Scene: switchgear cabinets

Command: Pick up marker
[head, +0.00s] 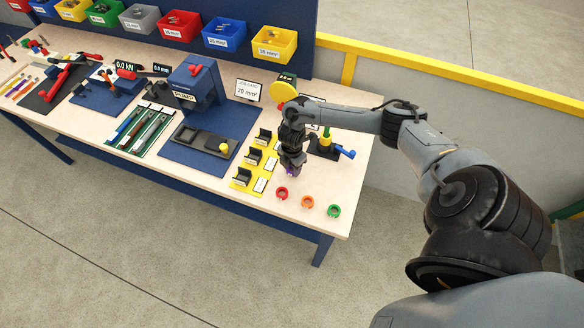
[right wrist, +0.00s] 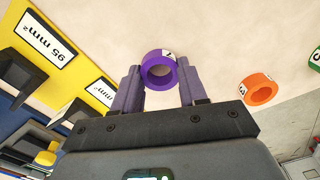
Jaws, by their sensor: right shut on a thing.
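My right gripper (head: 291,172) points down over the right part of the table. In the right wrist view its two fingers (right wrist: 158,78) are shut on a purple ring marker (right wrist: 159,70) with a white number label. In the head view the purple marker is mostly hidden by the gripper. A red ring (head: 281,192), an orange ring (head: 307,202) and a green ring (head: 334,210) lie on the table near the gripper. The orange ring (right wrist: 258,88) also shows in the right wrist view, with the green one (right wrist: 315,60) at its edge. My left gripper is not in view.
Yellow plates with black holders (head: 247,174) stand left of the gripper. A blue pump press (head: 196,82) is further left, and a stand with a blue handle (head: 328,147) is just behind on the right. Coloured bins (head: 225,34) line the back. The table's front edge is close.

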